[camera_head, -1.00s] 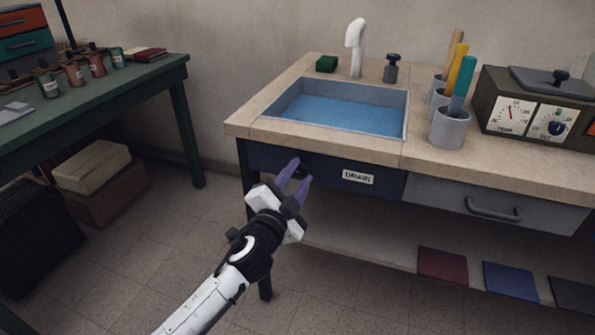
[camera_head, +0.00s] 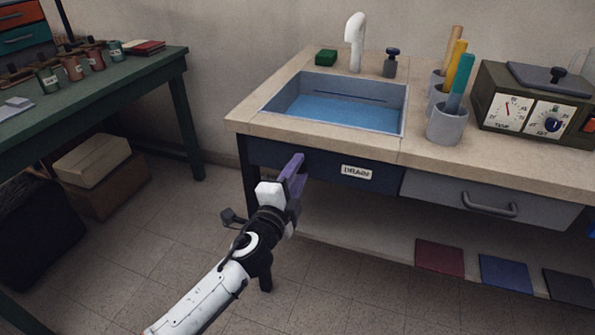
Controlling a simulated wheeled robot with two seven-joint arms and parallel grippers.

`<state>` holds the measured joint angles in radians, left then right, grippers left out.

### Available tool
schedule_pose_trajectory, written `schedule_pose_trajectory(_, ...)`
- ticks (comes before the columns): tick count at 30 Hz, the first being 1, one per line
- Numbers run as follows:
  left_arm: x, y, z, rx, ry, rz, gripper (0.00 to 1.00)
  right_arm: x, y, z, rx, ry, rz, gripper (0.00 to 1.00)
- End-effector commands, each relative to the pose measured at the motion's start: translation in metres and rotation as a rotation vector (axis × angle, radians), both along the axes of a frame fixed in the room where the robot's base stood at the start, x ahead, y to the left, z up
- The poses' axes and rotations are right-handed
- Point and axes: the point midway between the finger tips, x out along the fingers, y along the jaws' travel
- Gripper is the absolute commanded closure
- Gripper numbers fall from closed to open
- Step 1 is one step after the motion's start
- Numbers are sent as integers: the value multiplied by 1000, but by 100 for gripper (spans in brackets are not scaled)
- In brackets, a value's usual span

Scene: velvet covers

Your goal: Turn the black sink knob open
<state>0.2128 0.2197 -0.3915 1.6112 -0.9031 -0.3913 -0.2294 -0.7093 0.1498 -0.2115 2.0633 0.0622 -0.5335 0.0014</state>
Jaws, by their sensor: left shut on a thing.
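The sink (camera_head: 390,121) is a grey basin set in the beige counter, with blue water (camera_head: 340,115) in it. A dark blue front panel below it carries a white "DRAIN" label (camera_head: 356,172). My left gripper (camera_head: 297,174), with purple fingers, is at this panel, left of the label. It is shut on the black sink knob, which its fingers now almost wholly hide. The fingers look turned nearly edge-on to the view. My right gripper is not in view.
A white faucet (camera_head: 356,42), a green block (camera_head: 326,57) and a small dark-capped item (camera_head: 390,65) stand behind the basin. Grey cups (camera_head: 446,126) and a dial box (camera_head: 535,105) stand to the right. A drawer handle (camera_head: 490,206) juts out at the right.

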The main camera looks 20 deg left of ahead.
Motion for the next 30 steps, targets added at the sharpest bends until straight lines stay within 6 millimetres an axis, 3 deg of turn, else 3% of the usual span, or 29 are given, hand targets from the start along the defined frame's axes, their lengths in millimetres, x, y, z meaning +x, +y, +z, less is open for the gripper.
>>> schedule_pose_trajectory(8,0,0,-1,5,1,-1,92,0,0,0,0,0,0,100)
schedule_pose_trajectory(9,0,0,-1,5,1,-1,64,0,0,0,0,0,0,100)
schedule_pose_trajectory(12,0,0,-1,4,1,0,51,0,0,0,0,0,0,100)
schedule_pose_trajectory(23,-6,0,0,1,0,-1,51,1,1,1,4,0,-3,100)
schedule_pose_trajectory(30,-47,1,-1,-1,4,-1,51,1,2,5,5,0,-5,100)
